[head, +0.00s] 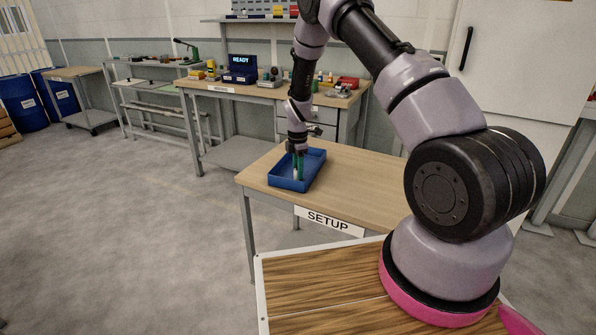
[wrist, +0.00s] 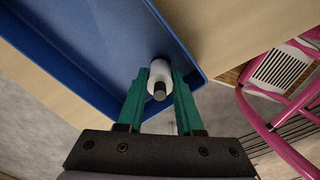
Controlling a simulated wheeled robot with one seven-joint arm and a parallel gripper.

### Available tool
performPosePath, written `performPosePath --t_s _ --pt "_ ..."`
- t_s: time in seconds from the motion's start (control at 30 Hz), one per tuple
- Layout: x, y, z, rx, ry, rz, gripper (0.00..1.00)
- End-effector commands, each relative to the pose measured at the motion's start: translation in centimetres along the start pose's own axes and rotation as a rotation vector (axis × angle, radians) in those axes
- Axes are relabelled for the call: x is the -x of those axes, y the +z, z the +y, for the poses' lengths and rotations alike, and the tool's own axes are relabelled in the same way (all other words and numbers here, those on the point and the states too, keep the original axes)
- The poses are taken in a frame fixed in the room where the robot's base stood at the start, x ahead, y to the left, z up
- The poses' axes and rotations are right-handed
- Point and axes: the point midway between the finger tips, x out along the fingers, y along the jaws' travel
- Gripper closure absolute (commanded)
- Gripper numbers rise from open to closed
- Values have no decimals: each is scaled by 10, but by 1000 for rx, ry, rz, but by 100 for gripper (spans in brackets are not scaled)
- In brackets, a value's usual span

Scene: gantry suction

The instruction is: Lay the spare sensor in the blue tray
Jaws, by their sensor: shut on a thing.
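The blue tray (head: 283,181) lies on the left end of the wooden table marked SETUP, and fills the upper left of the wrist view (wrist: 75,45). My gripper (head: 298,168) reaches down over the tray, with green fingers. In the wrist view my gripper (wrist: 158,92) is shut on a small white cylinder with a dark end, the sensor (wrist: 159,72). The sensor is near a corner of the tray. I cannot tell whether it touches the tray floor. The inside of the tray that I see is otherwise bare.
The SETUP table (head: 375,195) is bare to the right of the tray. Behind it stands a workbench (head: 262,92) with a READY display and several small items. Blue barrels (head: 20,103) and a cart (head: 85,112) stand at the far left. The floor at left is clear.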

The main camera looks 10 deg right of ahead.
Motion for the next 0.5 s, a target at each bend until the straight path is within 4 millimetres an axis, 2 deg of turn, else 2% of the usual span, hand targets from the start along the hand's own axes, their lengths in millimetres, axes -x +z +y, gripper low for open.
performPosePath --t_s 0.03,0.07,0.1,0.13,0.5 --pt "-2 0 0 0 -1 0 100" --pt "-2 0 0 0 0 0 53" --pt "-1 0 0 0 0 0 38" --pt "-1 0 0 0 0 0 35" --pt "3 0 0 0 0 0 35"
